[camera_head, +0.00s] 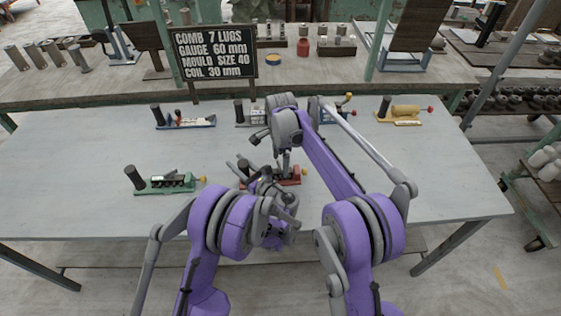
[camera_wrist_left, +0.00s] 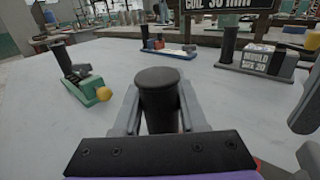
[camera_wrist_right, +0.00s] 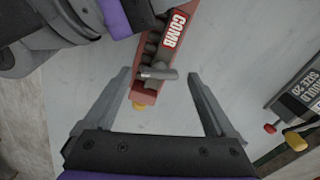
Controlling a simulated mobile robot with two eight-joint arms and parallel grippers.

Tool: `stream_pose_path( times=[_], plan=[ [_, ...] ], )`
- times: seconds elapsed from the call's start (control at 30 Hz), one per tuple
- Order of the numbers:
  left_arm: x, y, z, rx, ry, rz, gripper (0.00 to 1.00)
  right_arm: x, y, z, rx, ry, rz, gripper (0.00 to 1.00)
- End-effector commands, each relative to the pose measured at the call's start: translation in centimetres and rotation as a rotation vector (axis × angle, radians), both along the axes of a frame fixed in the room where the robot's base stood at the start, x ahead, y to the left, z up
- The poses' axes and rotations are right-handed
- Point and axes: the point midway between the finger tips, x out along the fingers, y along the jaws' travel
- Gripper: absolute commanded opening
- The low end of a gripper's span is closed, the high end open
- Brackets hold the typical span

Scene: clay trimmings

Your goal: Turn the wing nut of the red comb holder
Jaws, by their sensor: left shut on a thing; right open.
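The red comb holder (camera_head: 290,177) lies on the grey table, partly hidden by my arms. The right wrist view shows its red body with a COMB label (camera_wrist_right: 172,32) and a grey wing nut (camera_wrist_right: 158,73) near its yellow-tipped end. My left gripper (camera_head: 246,172) is shut on the holder's upright black handle (camera_wrist_left: 158,92), which stands between its fingers. My right gripper (camera_head: 285,168) is open and empty. In the right wrist view its fingers (camera_wrist_right: 168,100) are spread wide, with the wing nut and the yellow-tipped end showing between them.
A green holder (camera_head: 165,184) stands to the left, a blue one (camera_head: 185,123) behind it, and a yellow one (camera_head: 405,112) at the back right. A black sign (camera_head: 214,54) rises at the table's back edge. The table's right side is clear.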

Motion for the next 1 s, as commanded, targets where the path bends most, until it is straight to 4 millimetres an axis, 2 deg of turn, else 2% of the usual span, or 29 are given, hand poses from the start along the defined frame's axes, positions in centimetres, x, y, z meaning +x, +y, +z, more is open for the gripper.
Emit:
stream_pose_path(
  times=[0.33,0.8,1.0],
  plan=[
    [0.0,0.01,0.0,0.0,0.0,0.0,0.0,0.0,-0.01,-0.41,0.0,0.0,-0.001,0.9],
    [0.0,0.01,-0.01,0.0,0.0,0.0,0.0,0.01,0.0,-0.39,0.0,0.0,-0.001,0.05],
    [0.01,0.01,-0.01,0.0,0.0,0.0,0.0,0.01,0.0,-0.38,0.0,0.0,0.011,0.04]
  ],
)
